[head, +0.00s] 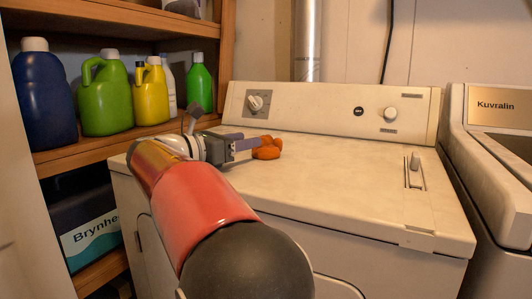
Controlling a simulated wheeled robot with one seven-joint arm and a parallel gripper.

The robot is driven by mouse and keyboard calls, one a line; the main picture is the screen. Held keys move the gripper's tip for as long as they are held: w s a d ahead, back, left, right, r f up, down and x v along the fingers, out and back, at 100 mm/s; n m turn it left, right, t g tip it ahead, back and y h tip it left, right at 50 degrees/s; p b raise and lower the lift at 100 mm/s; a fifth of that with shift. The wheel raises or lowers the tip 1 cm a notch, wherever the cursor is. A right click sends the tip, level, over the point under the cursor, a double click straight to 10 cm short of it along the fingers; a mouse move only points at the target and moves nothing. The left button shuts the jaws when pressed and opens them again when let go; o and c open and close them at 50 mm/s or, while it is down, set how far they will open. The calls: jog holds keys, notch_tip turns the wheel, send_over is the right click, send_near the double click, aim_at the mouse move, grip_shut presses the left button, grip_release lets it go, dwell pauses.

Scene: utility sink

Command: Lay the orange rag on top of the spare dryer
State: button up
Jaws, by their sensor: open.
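The orange rag (268,149) is a small crumpled bundle. It appears to rest on the flat top of the white dryer (340,175), left of the middle and toward the back panel. My gripper (256,143) reaches in from the left, low over the dryer top. Its fingers are open, with the tips right at the rag's left side. I cannot tell whether they touch the rag. My arm hides the dryer's front left part.
A wooden shelf (140,137) at left holds several bottles, blue, green and yellow. Another machine (490,150), labelled "Kuvralin", stands at right with a gap between. The dryer top's middle and right are mostly clear.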

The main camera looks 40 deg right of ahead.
aim_at(264, 136)
jog(key=d, duration=0.6)
jog(key=shift+d, duration=0.4)
jog(key=shift+c, duration=0.4)
grip_shut()
